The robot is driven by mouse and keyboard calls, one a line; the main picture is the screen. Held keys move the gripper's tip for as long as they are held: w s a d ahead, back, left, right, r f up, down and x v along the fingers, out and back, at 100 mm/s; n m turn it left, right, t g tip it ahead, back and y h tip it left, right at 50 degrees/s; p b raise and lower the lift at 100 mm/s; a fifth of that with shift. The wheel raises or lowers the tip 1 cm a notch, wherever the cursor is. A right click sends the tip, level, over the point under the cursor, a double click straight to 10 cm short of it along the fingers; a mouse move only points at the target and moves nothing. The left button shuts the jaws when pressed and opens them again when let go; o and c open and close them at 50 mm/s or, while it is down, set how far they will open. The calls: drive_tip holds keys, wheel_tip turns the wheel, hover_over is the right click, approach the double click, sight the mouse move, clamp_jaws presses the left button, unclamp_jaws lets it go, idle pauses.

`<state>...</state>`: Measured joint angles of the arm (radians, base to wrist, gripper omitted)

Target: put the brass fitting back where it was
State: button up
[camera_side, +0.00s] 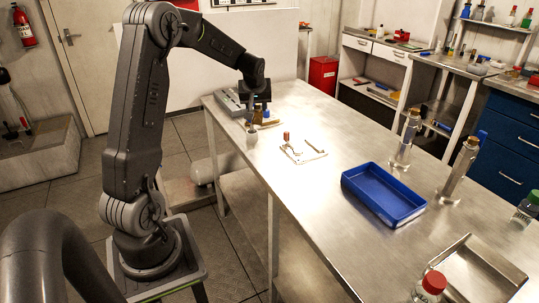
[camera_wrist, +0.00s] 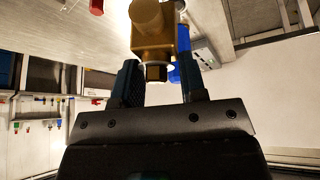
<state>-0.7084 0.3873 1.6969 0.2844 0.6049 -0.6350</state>
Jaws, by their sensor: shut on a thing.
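The brass fitting (camera_wrist: 154,28) is between the two dark fingers of my gripper (camera_wrist: 160,72) in the wrist view, and the gripper is shut on it. Its wide round end points away from the palm, and part of it runs off the top edge. In the side view my gripper (camera_side: 254,112) hangs over the far left end of the steel table (camera_side: 330,212). The fitting is too small there to make out clearly. A bright blue part (camera_wrist: 185,48) shows beside the right finger in the wrist view.
A pale mat (camera_side: 312,157) with small items lies right of my gripper. A blue tray (camera_side: 384,196), two upright metal cylinders (camera_side: 404,138) (camera_side: 459,170) and a metal tray (camera_side: 478,272) stand farther along. A grey device (camera_side: 231,103) is beside the gripper. The table's near middle is clear.

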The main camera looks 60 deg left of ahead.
drive_tip(key=s+d, duration=0.2)
drive_tip(key=s, duration=0.8)
drive_tip(key=shift+t, duration=0.4)
drive_tip(key=shift+w+d+f, duration=0.85)
drive_tip(key=shift+w+f, duration=0.75)
drive_tip(key=shift+f, duration=0.35)
drive_tip(key=shift+w+d+f, duration=0.85)
drive_tip(key=shift+w+f, duration=0.75)
drive_tip(key=shift+f, duration=0.3)
drive_tip(key=shift+w+d+f, duration=0.85)
drive_tip(key=shift+w+f, duration=0.75)
drive_tip(key=shift+f, duration=0.35)
drive_tip(key=shift+f, duration=0.15)
drive_tip(key=o, duration=1.1)
